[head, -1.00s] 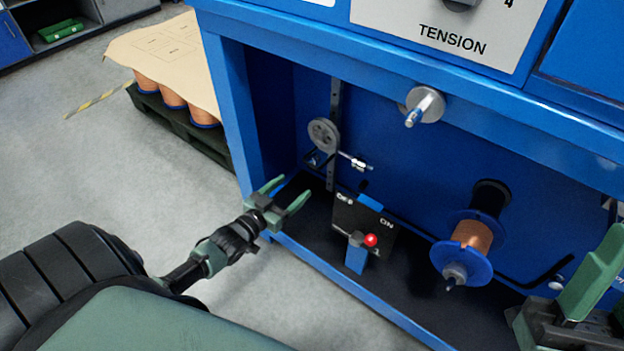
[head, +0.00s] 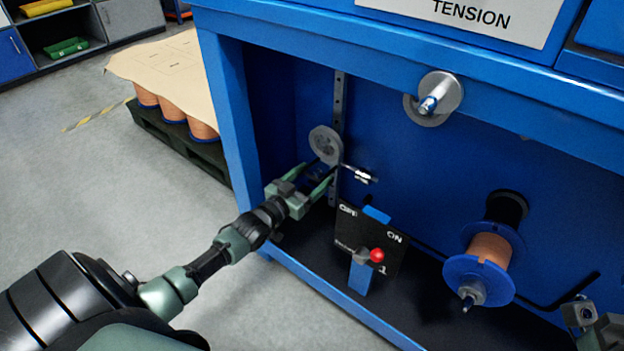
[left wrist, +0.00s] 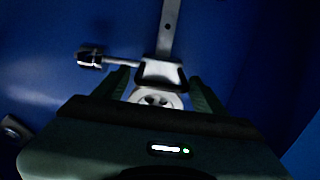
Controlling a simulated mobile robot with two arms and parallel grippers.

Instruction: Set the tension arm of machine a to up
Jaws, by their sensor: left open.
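The tension arm carries a grey pulley wheel (head: 326,145) in front of a vertical perforated bar (head: 340,95), inside the blue machine's open bay. A thin rod with a small end piece (head: 362,175) sticks out beside it. My left gripper (head: 322,178) is open just below the pulley. In the left wrist view its fingers (left wrist: 163,82) stand on either side of a metal bracket (left wrist: 162,73) and the pulley (left wrist: 155,99); contact cannot be told. The rod's end piece (left wrist: 90,58) lies outside the fingers. Part of my right arm's end shows at the bottom right; its fingers are not visible.
An OFF/ON panel (head: 350,225) with a red-knobbed lever (head: 376,255) stands right of my left gripper. A copper wire spool (head: 488,250) and a metal spindle (head: 438,97) are further right. The blue frame post (head: 228,110) is close on the left.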

